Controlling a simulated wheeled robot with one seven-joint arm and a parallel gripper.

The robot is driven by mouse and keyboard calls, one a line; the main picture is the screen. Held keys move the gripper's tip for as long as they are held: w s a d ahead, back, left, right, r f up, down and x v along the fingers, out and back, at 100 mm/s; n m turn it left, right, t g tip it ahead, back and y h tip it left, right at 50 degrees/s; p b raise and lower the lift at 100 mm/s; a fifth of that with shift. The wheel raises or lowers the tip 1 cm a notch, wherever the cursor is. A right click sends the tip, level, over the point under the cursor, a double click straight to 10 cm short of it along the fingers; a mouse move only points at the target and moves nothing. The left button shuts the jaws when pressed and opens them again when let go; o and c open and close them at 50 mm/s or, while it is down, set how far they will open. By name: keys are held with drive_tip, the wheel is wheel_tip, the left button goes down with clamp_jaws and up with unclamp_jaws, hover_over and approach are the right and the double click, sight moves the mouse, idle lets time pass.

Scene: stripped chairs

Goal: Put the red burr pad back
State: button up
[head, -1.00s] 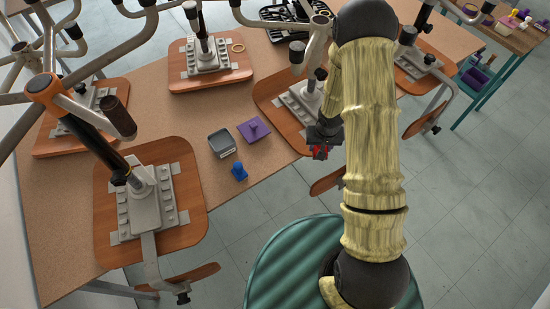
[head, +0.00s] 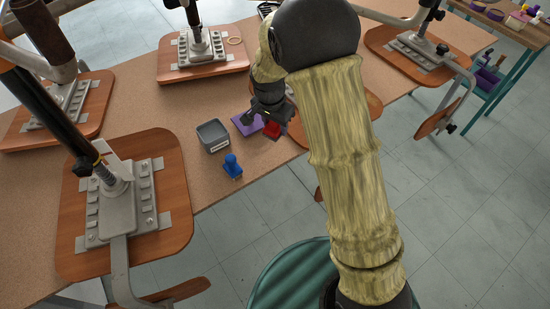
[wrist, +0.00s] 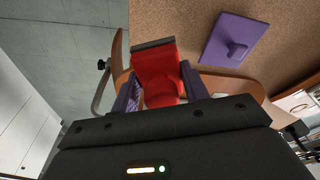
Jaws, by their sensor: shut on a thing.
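My gripper (head: 264,120) is shut on the red burr pad (wrist: 157,75), a red block with a dark grey strip along its far edge in the wrist view. The red pad also shows below the fingers in the head view (head: 272,131). My gripper holds it near the front edge of the table, to the right of a purple pad with a knob (wrist: 235,38). The purple pad lies flat on the table, partly hidden by my gripper in the head view (head: 243,127). Whether the red pad touches the table cannot be told.
A small grey labelled bin (head: 212,136) and a blue knobbed piece (head: 232,168) stand left of my gripper on the brown table (head: 135,110). Stripped chairs lie upturned around them, their wooden seats (head: 70,200) on the table.

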drive_tip(key=shift+r, duration=0.1)
hover_over(276, 151)
drive_tip(key=shift+s+a+f, duration=0.1)
drive_tip(key=shift+f, duration=1.5)
drive_tip(key=shift+s+f, duration=0.1)
drive_tip(key=shift+f, duration=1.45)
drive_tip(key=shift+f+p, duration=0.35)
drive_tip(key=shift+f, duration=1.5)
drive_tip(key=shift+f, duration=0.2)
drive_tip(key=o, duration=1)
drive_tip(key=shift+c, duration=0.2)
drive_tip(key=shift+r, duration=0.1)
